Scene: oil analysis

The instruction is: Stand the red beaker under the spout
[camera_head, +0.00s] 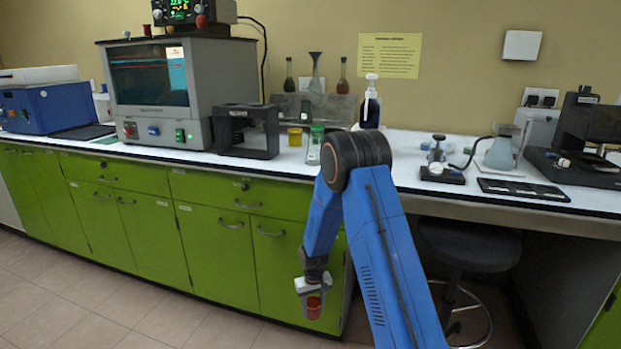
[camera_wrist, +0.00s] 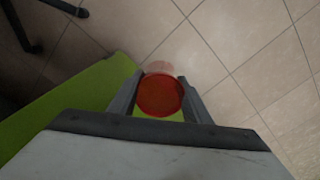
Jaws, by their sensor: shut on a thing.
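The red beaker (camera_wrist: 160,95) is between the two fingers of my gripper (camera_wrist: 160,99) in the wrist view, seen from above. In the head view the beaker (camera_head: 313,306) hangs below my gripper (camera_head: 313,287), in front of the green cabinets and well below the counter top. The gripper is shut on it, and the beaker looks roughly upright. I cannot tell for sure which device carries the spout. A black open-fronted frame (camera_head: 245,131) stands on the counter next to the large grey machine.
The white counter (camera_head: 445,196) runs along the wall. Yellow-lidded and green-lidded jars (camera_head: 295,137) stand right of the black frame, near a dark pump bottle (camera_head: 370,106). A dark stool (camera_head: 468,246) is under the counter at right. Floor (camera_head: 60,305) at left is clear.

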